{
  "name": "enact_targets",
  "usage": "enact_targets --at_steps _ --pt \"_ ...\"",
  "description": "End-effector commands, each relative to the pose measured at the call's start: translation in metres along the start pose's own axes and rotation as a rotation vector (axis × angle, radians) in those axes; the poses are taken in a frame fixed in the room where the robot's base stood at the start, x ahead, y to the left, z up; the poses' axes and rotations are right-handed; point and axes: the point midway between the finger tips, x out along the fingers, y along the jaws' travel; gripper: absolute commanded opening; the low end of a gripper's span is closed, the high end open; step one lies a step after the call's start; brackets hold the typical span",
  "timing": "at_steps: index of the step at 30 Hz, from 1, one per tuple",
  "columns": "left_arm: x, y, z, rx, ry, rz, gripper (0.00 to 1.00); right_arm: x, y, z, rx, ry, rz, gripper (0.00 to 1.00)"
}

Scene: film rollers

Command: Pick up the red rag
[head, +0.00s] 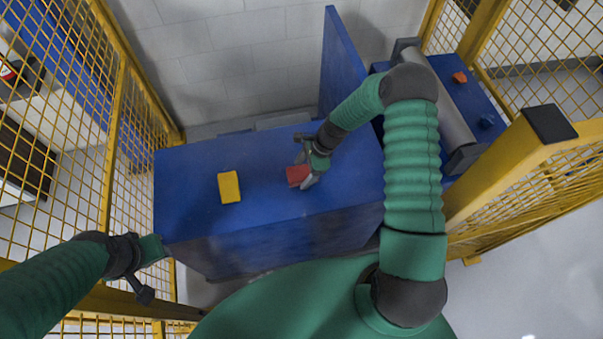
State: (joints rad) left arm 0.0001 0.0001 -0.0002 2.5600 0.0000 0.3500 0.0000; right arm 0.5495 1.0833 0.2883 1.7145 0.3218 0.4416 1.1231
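The red rag (296,176) is a small red patch on the blue table (185,200), right of the table's middle. My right gripper (301,170) is over the rag, reaching down from the right. Its two grey fingers stand apart, one on the far side and one on the near side of the rag. The rag shows between them, partly covered, and I cannot tell whether the fingers touch it. My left gripper (155,253) is at the lower left, off the table's left front corner and far from the rag. Its fingers do not show clearly.
A yellow rag (229,187) lies on the table left of the red one. A blue upright panel (341,62) stands behind the table's right end. A grey roller (440,100) is on the right, with a yellow fence post (510,165) beside it. Yellow mesh fencing (117,130) borders the left.

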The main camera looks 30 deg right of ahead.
Motion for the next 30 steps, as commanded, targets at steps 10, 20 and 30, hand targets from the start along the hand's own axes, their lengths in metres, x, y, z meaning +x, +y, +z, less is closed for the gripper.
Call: enact_targets --at_steps 10,20,30 --pt "0.0 0.0 0.0 0.0 0.0 0.0 0.36 0.0 0.0 -0.002 0.001 0.003 0.001 0.24" --pt "-0.001 0.0 0.0 0.0 0.0 0.0 0.36 -0.002 0.001 0.0 0.001 0.002 0.002 0.19" --pt "-0.027 0.0 -0.006 0.0 0.0 0.0 0.36 -0.031 0.0 0.011 -0.003 0.002 0.002 0.19"
